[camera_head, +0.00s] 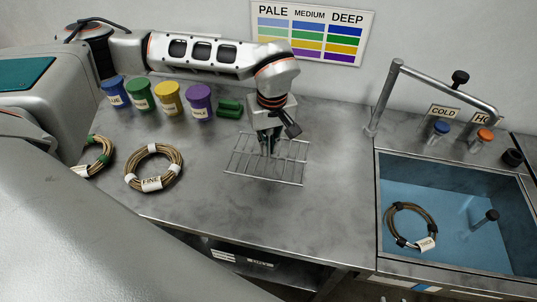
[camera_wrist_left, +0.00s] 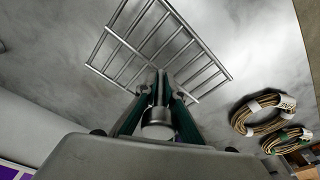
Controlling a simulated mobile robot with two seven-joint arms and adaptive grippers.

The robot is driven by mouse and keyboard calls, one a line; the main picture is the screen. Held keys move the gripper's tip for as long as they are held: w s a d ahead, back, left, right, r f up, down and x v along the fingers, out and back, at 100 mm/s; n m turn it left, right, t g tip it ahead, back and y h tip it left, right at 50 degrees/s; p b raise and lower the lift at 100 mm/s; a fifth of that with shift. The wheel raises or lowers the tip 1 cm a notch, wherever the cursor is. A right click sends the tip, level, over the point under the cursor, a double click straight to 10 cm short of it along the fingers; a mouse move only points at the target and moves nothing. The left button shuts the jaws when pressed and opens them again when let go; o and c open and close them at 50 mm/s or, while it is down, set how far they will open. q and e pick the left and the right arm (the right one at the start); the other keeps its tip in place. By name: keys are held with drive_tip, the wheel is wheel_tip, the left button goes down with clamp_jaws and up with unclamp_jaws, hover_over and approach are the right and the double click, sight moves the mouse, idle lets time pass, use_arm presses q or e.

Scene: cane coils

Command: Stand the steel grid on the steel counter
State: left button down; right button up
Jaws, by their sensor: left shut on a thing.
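The steel grid (camera_head: 284,164), a flat rack of thin parallel wires in a frame, is at the middle of the steel counter (camera_head: 260,225). My left gripper (camera_head: 268,148) comes down from above and is shut on it near its back edge. In the left wrist view the grid (camera_wrist_left: 136,46) spreads out beyond the shut fingertips (camera_wrist_left: 160,82). I cannot tell whether the grid touches the counter or is just above it. My right gripper is not in view.
Blue (camera_head: 114,92), green (camera_head: 141,95), yellow (camera_head: 169,98) and purple (camera_head: 200,102) tubs stand behind left, beside a green block (camera_head: 231,108). A cane coil labelled FINE (camera_head: 153,168) lies left. The sink (camera_head: 455,215) at right holds another coil (camera_head: 411,226). The front counter is clear.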

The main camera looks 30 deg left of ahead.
sight(269, 156)
use_arm(q)
drive_tip(key=shift+f, duration=2.25)
drive_tip(key=shift+f, duration=0.1)
drive_tip(key=c, duration=2.2)
unclamp_jaws()
drive_tip(key=shift+o, duration=0.2)
